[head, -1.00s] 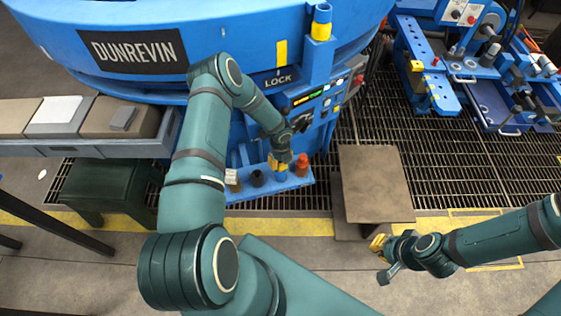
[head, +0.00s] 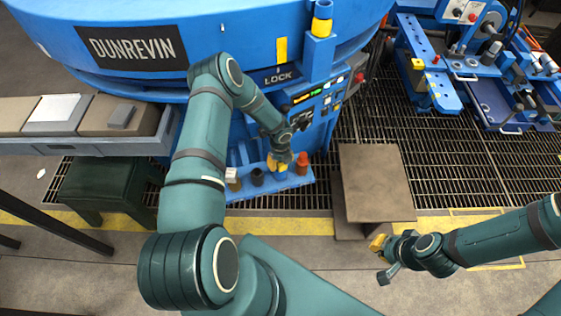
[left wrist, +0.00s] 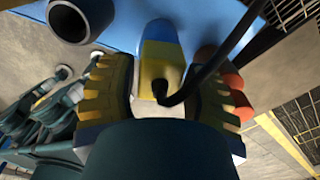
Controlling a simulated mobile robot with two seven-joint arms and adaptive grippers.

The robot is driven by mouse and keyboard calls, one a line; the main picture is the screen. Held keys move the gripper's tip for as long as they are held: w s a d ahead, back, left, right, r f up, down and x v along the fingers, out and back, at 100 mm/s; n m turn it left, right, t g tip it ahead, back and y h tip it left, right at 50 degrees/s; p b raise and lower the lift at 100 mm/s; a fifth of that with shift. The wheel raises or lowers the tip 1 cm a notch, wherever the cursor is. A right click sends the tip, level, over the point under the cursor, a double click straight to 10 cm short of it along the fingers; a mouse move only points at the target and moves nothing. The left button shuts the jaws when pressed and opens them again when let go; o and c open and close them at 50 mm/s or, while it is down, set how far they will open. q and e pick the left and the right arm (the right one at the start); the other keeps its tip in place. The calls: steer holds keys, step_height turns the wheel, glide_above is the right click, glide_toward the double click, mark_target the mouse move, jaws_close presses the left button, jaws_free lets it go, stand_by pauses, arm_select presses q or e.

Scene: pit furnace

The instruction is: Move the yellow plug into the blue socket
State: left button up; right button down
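My left gripper (head: 278,164) is down at the blue connector shelf on the front of the machine. In the left wrist view its ribbed yellow fingers (left wrist: 162,85) stand on both sides of the yellow plug (left wrist: 157,62). A black cable runs from the plug to the upper right. The plug lines up with the blue socket (left wrist: 160,30), and no gap shows between them. How deep the plug sits, and whether the fingers press on it, I cannot tell. The blue socket (head: 281,174) is mostly hidden by the gripper in the head view. My right gripper (head: 379,243) hangs at lower right, touching nothing visible.
A black socket (head: 257,178) stands left of my left gripper and a red-orange one (head: 302,164) close on its right. A control panel (head: 318,100) rises behind. A brown box (head: 373,184) stands to the right. Open grating (head: 450,160) lies beyond it.

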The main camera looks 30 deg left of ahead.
arm_select(q)
steer(key=shift+r+p, duration=0.3)
steer(key=shift+r, duration=0.1)
steer(key=shift+r+p, duration=1.35)
steer(key=shift+r, duration=1.1)
steer(key=shift+r+p, duration=0.85)
steer(key=shift+r, duration=0.65)
steer(key=shift+r+p, duration=0.65)
steer(key=shift+r, duration=0.5)
